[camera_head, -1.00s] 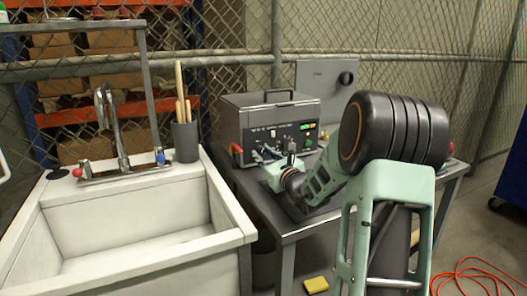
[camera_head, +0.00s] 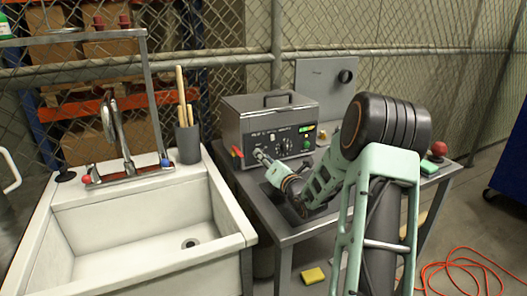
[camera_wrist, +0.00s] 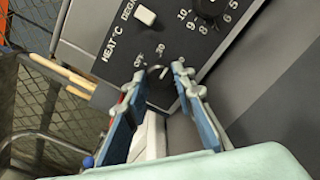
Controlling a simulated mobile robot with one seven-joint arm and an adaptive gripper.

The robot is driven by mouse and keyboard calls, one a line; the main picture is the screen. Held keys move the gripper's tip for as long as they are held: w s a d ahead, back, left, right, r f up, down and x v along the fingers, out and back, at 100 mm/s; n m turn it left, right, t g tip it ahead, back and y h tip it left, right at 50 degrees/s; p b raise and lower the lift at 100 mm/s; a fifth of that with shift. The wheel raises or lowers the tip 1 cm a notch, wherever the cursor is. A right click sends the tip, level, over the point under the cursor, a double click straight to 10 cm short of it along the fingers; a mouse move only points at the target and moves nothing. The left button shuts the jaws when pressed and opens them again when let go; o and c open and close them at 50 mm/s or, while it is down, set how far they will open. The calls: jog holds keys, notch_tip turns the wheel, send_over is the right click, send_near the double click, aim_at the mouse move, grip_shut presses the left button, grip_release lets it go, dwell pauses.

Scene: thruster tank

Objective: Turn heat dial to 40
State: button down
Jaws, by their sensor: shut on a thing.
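The thruster tank's metal control box (camera_head: 250,115) stands on the grey table. Its dark front panel shows in the wrist view (camera_wrist: 205,50), tilted, with the lettering HEAT °C, OFF and low numbers. The heat dial (camera_wrist: 160,86) is a dark knob below that lettering, largely covered by my fingers. My gripper (camera_wrist: 159,72) has its two blue-sided fingers on either side of the dial, shut on it. The dial's pointer reading cannot be made out clearly. In the head view my gripper (camera_head: 260,154) reaches the lower left of the panel and hides the dial.
A second dial (camera_wrist: 208,5) and a white switch (camera_wrist: 145,15) sit close by on the panel. A white sink (camera_head: 150,230) and a dark holder with wooden handles (camera_head: 187,142) stand left. A red knob (camera_head: 438,148) is at the table's right. A yellow sponge (camera_head: 313,275) lies below.

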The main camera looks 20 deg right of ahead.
jog(key=m+p, duration=0.4)
jog(key=shift+r+m+p, duration=0.15)
jog(key=shift+m+p, duration=0.7)
jog(key=shift+m, duration=0.05)
jog(key=shift+f, duration=0.2)
jog(key=c, duration=1.6)
grip_release()
jog(key=shift+s, duration=0.1)
jog(key=s, duration=1.2)
jog(key=shift+d+r, duration=0.2)
jog(key=shift+d, duration=0.1)
jog(key=shift+w, duration=0.1)
